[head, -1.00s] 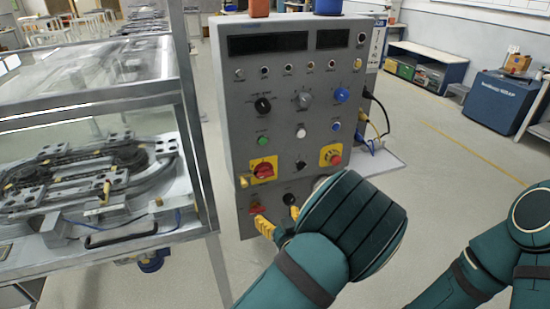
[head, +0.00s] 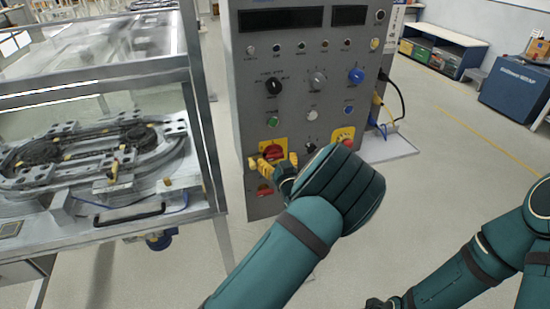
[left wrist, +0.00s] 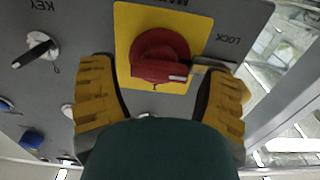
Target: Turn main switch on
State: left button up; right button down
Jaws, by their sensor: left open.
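The main switch is a red rotary knob on a yellow plate, low on the left of the grey control panel (head: 300,95). In the left wrist view the red switch (left wrist: 160,55) sits between the yellow fingers of my left gripper (left wrist: 160,95), which are spread apart, one on each side. In the head view the left gripper (head: 274,164) is in front of the switch and hides part of the red knob (head: 273,152). I cannot tell whether a finger touches the knob. My right arm is at the right edge of the head view; its gripper cannot be made out clearly.
A key switch (left wrist: 38,47) is beside the main switch. A yellow-plated button (head: 343,135) and a red switch (head: 264,190) are nearby on the panel. A glass-sided track station (head: 90,170) stands close on the left. Open floor lies to the right.

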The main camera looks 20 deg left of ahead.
pick_arm(q)
jog(key=shift+x, duration=0.9)
jog(key=c, duration=0.9)
